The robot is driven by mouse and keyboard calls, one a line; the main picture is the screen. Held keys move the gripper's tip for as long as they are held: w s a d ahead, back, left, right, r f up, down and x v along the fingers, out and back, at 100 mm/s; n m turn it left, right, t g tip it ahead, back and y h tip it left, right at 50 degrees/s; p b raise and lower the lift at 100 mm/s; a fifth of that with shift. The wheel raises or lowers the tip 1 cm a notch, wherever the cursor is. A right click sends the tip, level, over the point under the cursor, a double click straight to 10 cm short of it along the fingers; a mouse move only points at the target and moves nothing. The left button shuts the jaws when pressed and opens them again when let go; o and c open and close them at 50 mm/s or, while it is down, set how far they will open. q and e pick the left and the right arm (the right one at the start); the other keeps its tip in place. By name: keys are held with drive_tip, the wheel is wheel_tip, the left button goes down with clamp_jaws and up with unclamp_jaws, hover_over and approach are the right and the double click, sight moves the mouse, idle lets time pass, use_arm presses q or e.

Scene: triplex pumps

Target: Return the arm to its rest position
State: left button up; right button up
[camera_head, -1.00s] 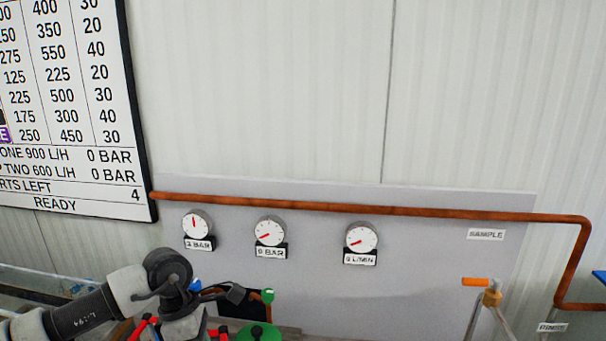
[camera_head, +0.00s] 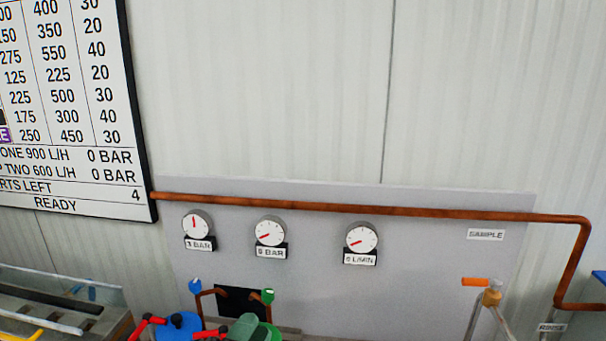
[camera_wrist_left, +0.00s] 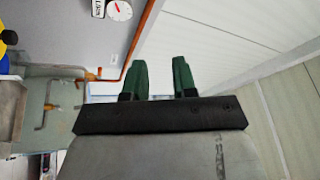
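My left gripper (camera_wrist_left: 159,78) shows in the left wrist view as two dark green fingers standing apart on a black bar. The space between them is empty, with pale wall panels behind. In the head view the left arm no longer shows. A grey-green rounded piece (camera_head: 243,325) sits low in the picture over the green pump top. I cannot tell whether it is one of my fingertips. My right gripper is in neither view.
A grey panel carries several gauges, such as the middle one (camera_head: 270,231), under a copper pipe (camera_head: 350,209). Below are a blue pump top (camera_head: 180,326) and an orange-handled tap (camera_head: 475,282). A metal trough (camera_head: 60,315) is at lower left. A readout board (camera_head: 70,110) hangs upper left.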

use_arm(q)
drive_tip(key=s+a+f+n+g+y, duration=0.3)
drive_tip(key=a+f+n+g+y, duration=0.1)
drive_tip(key=a+f+n+y, duration=0.4)
drive_tip(key=s+a+f+n+g+y, duration=0.15)
drive_tip(key=s+f+n+g, duration=0.25)
drive_tip(key=s+f+g, duration=0.45)
drive_tip(key=s+a+f+n+g+h, duration=0.1)
drive_tip(key=s+a+f+n+g, duration=0.3)
drive_tip(key=s, duration=0.7)
wheel_tip(320, 180, down, 30)
drive_tip(key=s+b, duration=0.1)
drive_tip(key=s, duration=0.1)
drive_tip(key=s+a+f+g, duration=0.1)
drive_tip(key=s+a+f, duration=0.1)
drive_tip(key=s+f, duration=1.3)
drive_tip(key=shift+s+y+b, duration=0.15)
drive_tip(key=shift+y+b, duration=0.2)
